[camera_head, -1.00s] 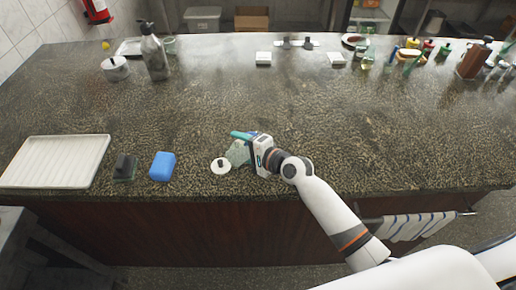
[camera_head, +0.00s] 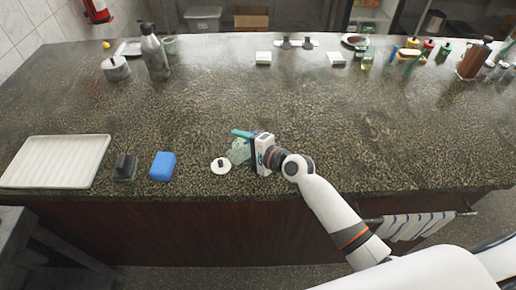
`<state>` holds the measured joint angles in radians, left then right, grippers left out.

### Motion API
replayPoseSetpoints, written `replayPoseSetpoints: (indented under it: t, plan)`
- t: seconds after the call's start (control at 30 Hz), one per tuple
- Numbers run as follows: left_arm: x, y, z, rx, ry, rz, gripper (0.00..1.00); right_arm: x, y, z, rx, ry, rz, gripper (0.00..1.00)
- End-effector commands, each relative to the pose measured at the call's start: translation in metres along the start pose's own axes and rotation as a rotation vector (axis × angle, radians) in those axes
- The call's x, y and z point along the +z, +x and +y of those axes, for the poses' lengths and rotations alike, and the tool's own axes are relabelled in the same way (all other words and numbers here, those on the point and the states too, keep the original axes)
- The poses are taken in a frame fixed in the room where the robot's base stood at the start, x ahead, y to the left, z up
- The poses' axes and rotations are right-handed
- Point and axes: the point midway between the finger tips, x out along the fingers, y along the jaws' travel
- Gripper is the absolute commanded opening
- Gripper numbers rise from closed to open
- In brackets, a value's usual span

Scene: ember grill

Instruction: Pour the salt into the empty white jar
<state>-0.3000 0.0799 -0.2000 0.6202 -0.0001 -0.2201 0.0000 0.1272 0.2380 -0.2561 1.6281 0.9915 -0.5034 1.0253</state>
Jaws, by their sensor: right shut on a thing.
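My right gripper (camera_head: 250,150) is low over the counter's front part, its arm coming in from the lower right. It is shut on a pale green, see-through container (camera_head: 238,152), which looks tilted; a teal part (camera_head: 243,134) shows at its top. Any salt inside is too small to make out. A round white lid-like piece with a dark knob (camera_head: 219,168) lies on the counter just left of the held container. No open white jar can be clearly told apart here; the gripper and container may hide it. My left gripper is out of view.
A blue block (camera_head: 162,166), a dark green sponge-like block (camera_head: 125,168) and a white tray (camera_head: 55,162) lie to the left. A lidded pot (camera_head: 115,69) and a grey bottle (camera_head: 154,54) stand at the back left. Several bottles crowd the back right. The counter's middle is clear.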

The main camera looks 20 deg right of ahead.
Motion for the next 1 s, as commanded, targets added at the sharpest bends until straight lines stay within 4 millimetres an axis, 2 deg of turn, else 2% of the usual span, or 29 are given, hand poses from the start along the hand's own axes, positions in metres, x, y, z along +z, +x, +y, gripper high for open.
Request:
replayPoseSetpoints:
  t: [1.0]
  plan:
    - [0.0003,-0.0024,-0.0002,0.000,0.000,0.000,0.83,0.0017,-0.0010,0.0048,0.002,0.064,0.017,0.29]
